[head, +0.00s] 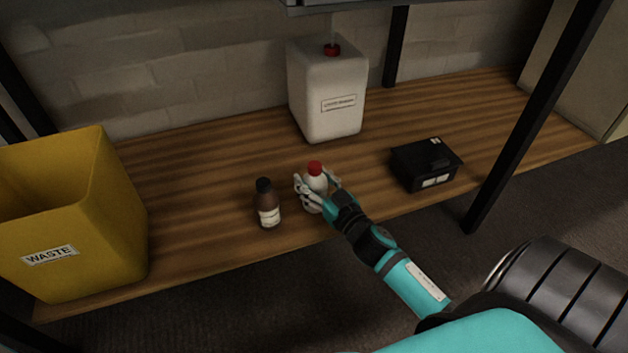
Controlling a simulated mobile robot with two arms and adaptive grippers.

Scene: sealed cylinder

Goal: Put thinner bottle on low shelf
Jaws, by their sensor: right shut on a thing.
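A small white bottle with a red cap (315,183) is upright at the front middle of the wooden low shelf (215,170). My right gripper (317,186) is shut on this bottle, with fingers on both sides of it. The gripper hides part of the bottle's lower body, and I cannot tell whether its base touches the boards. A brown bottle with a black cap and white label (268,203) stands upright on the shelf just to the left, apart from the gripper. I cannot read either small bottle's label. My left gripper is not in view.
A yellow waste bin (115,220) stands at the left end of the shelf. A large white jug with a red cap (328,95) stands behind the bottles. A black box (426,163) is to the right, near a dark post (535,120). Boards between bin and jug are clear.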

